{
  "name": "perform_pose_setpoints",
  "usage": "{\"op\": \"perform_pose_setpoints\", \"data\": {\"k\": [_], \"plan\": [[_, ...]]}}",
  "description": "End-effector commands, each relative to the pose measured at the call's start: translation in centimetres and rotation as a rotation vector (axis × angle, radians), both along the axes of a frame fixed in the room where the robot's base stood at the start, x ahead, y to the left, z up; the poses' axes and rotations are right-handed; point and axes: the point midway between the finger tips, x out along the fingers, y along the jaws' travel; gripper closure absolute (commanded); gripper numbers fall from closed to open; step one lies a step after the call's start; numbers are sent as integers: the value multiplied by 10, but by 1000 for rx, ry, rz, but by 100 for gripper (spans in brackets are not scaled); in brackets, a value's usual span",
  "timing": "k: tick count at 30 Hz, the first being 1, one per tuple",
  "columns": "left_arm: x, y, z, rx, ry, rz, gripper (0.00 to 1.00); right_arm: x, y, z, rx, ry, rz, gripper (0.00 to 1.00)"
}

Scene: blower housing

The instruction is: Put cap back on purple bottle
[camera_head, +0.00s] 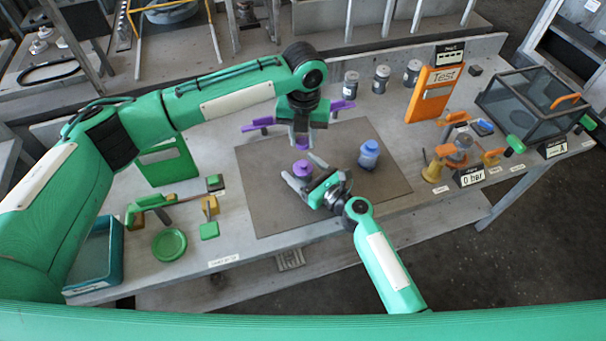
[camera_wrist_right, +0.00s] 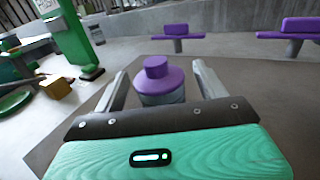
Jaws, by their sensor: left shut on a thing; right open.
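The purple bottle (camera_head: 303,169) stands on the dark mat (camera_head: 265,200). It shows in the right wrist view (camera_wrist_right: 160,82) with a wide purple shoulder, a narrow purple top and a greyish body. My right gripper (camera_head: 304,172) is open, its fingers on either side of the bottle; they show in the wrist view (camera_wrist_right: 158,78) with no clear contact. My left gripper (camera_head: 302,141) points down behind and above the bottle. It is shut on a small purple piece (camera_head: 303,146), seemingly the cap, mostly hidden by the fingers and apart from the bottle.
A blue bottle (camera_head: 369,155) stands to the right on the mat. Purple-topped stands (camera_head: 258,124) are at the mat's back edge. An orange test board (camera_head: 431,94) and a glass-sided box (camera_head: 535,100) are at the right. A green plate (camera_head: 169,245) lies at the left.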

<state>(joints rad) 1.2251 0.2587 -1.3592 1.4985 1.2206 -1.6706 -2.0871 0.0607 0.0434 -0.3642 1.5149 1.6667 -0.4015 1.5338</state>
Motion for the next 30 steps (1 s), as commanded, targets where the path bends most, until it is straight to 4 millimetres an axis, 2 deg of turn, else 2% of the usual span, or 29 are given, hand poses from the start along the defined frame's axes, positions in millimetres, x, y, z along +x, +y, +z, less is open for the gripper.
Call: {"op": "perform_pose_setpoints", "data": {"k": [8, 18, 23, 30], "plan": [[0, 0, 0, 0, 0, 0, 92, 1, 1, 0, 0, 0, 0, 27], [0, 0, 0, 0, 0, 0, 92, 1, 0, 0, 0, 0, 0, 92], [0, 0, -6, 2, 2, 0, 92, 1, 0, 0, 0, 0, 0, 94], [-1, -1, -39, 14, -1, 0, 92, 1, 0, 0, 0, 0, 0, 94]]}}
